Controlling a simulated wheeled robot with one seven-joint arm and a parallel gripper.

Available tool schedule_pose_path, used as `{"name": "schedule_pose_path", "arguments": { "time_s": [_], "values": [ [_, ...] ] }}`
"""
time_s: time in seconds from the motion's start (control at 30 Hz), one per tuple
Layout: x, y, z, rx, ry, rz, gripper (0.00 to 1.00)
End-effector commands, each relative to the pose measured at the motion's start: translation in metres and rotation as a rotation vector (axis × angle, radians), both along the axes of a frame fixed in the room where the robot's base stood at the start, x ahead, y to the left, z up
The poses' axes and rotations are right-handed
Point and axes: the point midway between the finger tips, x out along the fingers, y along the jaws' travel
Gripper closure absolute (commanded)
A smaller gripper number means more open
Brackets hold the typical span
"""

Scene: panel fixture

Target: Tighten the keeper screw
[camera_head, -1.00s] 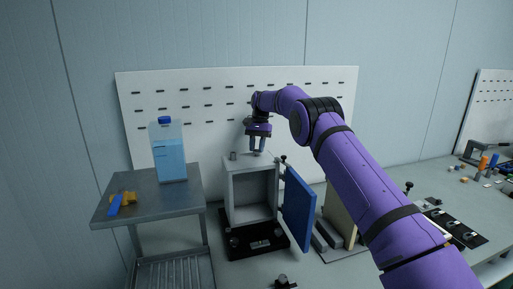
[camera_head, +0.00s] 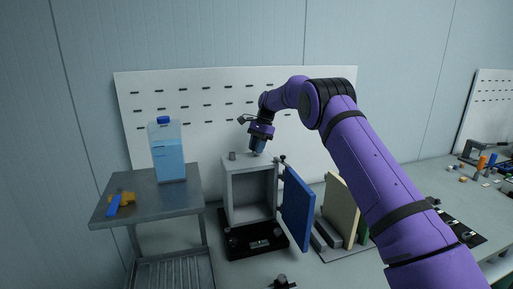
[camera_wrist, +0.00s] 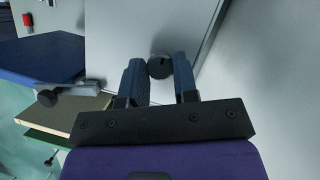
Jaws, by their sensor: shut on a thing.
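The keeper screw (camera_wrist: 159,67) is a dark round knob with a slot mark, on the top of a light grey box. My gripper (camera_wrist: 158,62) has one finger on each side of it and is shut on it. In the head view my gripper (camera_head: 258,151) points down, somewhat tilted, at the box top and hides the screw. The box (camera_head: 227,190) is open at the front, and its blue door (camera_head: 298,208) stands swung out to the right.
A small grey cylinder (camera_head: 232,155) stands on the box top, left of my gripper. A dark knob (camera_head: 283,158) is at the box's right corner. A metal cart (camera_head: 150,200) at left holds a water bottle (camera_head: 169,160). Upright panels (camera_head: 340,210) stand right of the door.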

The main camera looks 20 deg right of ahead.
Motion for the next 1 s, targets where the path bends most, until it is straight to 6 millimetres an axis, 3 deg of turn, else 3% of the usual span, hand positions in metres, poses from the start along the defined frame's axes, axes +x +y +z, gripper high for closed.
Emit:
{"name": "schedule_pose_path", "arguments": {
  "time_s": [0.33, 0.37, 0.47, 0.8, 1.0],
  "values": [
    [0.000, 0.000, 0.001, -0.001, -0.003, -0.003, 0.96],
    [0.000, 0.000, 0.001, 0.000, -0.002, -0.003, 0.68],
    [0.000, 0.000, 0.001, 0.000, -0.002, -0.002, 0.47],
    [0.001, -0.001, 0.003, 0.000, -0.002, -0.002, 0.47],
    [0.005, -0.010, 0.026, 0.000, -0.003, -0.001, 0.47]
  ]
}}
